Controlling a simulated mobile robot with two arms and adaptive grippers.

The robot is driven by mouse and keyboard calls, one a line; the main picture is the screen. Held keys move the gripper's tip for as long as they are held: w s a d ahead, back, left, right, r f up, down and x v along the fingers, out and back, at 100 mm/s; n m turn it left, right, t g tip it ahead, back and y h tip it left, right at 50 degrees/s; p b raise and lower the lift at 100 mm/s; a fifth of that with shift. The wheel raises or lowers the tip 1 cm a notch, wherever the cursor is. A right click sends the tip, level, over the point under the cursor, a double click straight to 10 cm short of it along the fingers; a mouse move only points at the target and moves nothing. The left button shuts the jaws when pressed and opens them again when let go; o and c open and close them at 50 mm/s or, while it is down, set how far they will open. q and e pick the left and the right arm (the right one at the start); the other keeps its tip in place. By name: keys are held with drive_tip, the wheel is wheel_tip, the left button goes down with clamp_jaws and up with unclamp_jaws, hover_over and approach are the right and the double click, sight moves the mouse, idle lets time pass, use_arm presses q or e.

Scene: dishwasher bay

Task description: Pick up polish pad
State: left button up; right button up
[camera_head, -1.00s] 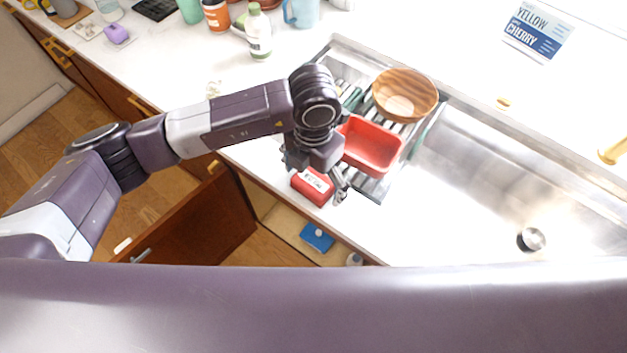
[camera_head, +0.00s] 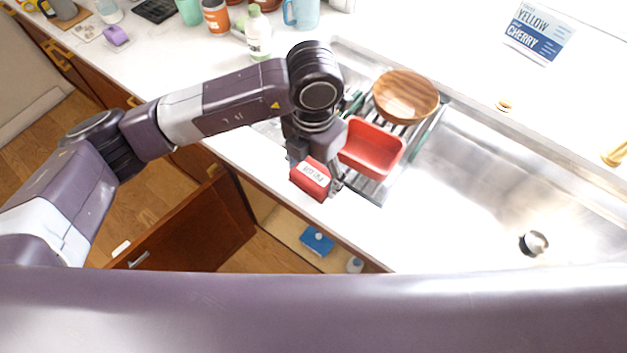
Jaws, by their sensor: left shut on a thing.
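The polish pad (camera_head: 309,180) appears to be the small red block with a white label, whose print is too small to read surely. My left gripper (camera_head: 335,184) is shut on it, over the front edge of the counter by the sink. The pad looks slightly tilted and raised off the counter. The wrist and the pad hide part of the fingers. My right gripper is not in view.
A red tub (camera_head: 372,165) and a wooden bowl (camera_head: 405,84) sit on a rack in the sink (camera_head: 500,200), close beside the gripper. A cabinet door (camera_head: 190,228) stands open below. A blue item (camera_head: 317,243) lies inside the cabinet. Bottles and cups stand at the back.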

sight(314, 173)
use_arm(q)
wheel_tip(314, 173, up, 16)
drive_tip(key=b, duration=0.3)
drive_tip(key=shift+r, duration=0.1)
